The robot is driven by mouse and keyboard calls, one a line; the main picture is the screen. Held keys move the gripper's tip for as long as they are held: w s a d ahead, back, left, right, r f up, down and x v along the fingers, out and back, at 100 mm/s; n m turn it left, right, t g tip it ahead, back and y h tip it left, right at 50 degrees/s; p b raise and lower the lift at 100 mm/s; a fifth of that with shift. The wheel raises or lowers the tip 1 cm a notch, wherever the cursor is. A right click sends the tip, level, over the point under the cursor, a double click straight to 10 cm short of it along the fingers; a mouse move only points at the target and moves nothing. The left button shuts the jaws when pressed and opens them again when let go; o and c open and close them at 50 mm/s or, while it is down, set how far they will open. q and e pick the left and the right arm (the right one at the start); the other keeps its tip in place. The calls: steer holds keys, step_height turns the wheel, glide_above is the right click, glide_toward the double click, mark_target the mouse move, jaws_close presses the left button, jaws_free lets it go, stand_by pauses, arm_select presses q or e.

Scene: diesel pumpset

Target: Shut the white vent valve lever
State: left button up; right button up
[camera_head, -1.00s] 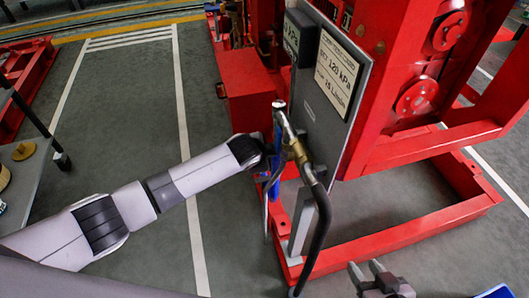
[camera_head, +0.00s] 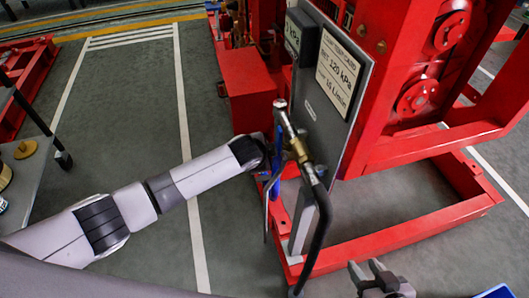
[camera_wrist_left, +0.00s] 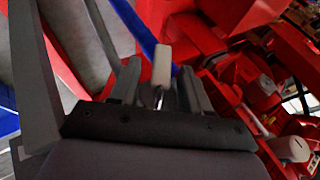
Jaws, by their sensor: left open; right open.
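The white vent valve lever (camera_wrist_left: 162,64) stands upright in the left wrist view, in front of a blue pipe (camera_wrist_left: 134,22). My left gripper (camera_wrist_left: 160,72) is open, with one finger on each side of the lever. Gaps show between the lever and both fingers, and I see no contact. The lever's lower end and the valve body are hidden or too dark to tell. In the head view my left gripper is mostly hidden behind the pipework, and I cannot make out the lever there. My right gripper (camera_head: 378,272) is open and empty at the bottom edge.
A brass fitting (camera_head: 299,150) with a black hose (camera_head: 320,225) stands close to my left wrist. Behind it are a grey sign panel (camera_head: 335,80) and a red frame (camera_head: 400,225). A red box (camera_head: 250,90) sits farther back.

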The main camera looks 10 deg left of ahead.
arm_select(q)
steer(key=p+v, duration=0.2)
steer(key=v, duration=0.5)
steer(key=shift+p, duration=0.35)
